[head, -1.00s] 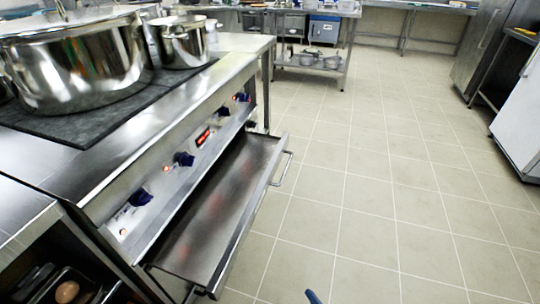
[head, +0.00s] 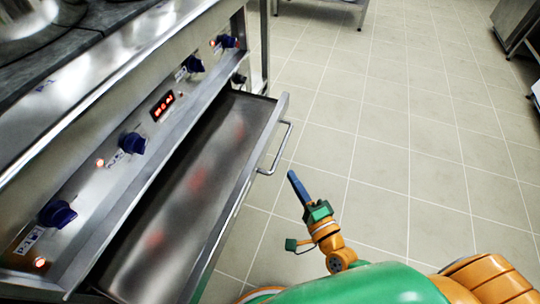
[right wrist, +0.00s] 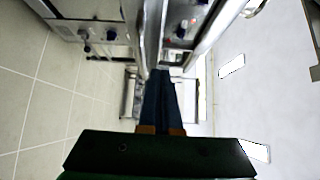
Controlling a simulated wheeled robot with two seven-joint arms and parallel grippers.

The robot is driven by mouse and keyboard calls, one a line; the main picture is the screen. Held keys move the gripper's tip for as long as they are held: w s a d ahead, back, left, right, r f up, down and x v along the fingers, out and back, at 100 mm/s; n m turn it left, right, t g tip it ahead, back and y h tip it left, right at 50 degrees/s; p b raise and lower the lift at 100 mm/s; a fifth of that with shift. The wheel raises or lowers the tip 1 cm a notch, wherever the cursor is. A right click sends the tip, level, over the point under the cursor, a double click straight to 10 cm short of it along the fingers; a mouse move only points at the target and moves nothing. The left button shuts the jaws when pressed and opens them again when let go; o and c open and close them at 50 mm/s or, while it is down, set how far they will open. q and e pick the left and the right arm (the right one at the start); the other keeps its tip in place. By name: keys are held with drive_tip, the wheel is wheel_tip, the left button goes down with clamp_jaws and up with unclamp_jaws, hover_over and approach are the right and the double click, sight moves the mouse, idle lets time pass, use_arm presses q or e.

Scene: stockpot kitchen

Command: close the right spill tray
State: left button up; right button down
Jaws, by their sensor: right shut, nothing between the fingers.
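The spill tray (head: 185,205) is a shallow steel drawer below the cooker's control panel in the head view. It is pulled out, and its inside shows empty with reddish reflections. Its front carries a bar handle (head: 281,150) on the outer side. My right gripper (head: 292,175) has dark blue fingers and is just outside the tray front, a little below and right of the handle in the picture. No contact with the handle shows. In the right wrist view, the fingers (right wrist: 161,74) are together with nothing between them. My left gripper is not in view.
The cooker's control panel (head: 150,125) has several blue knobs, red lights and a red display. A large pot (head: 28,22) stands on the cooktop at the upper left. The tiled floor (head: 400,150) to the right is clear. A steel table shelf (head: 325,8) stands at the back.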

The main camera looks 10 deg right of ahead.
sight(263, 149)
drive_tip(key=w+a, duration=0.1)
drive_tip(key=w, duration=0.1)
drive_tip(key=w+a, duration=0.1)
drive_tip(key=w, duration=0.2)
drive_tip(key=w+a, duration=0.2)
drive_tip(key=shift+w+f, duration=0.1)
drive_tip(key=shift+w, duration=0.3)
drive_tip(key=shift+w+a, duration=0.15)
drive_tip(key=shift+a, duration=0.05)
use_arm(q)
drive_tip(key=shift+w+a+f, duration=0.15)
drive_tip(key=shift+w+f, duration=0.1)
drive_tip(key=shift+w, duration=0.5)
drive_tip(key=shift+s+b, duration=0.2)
drive_tip(key=shift+b, duration=0.1)
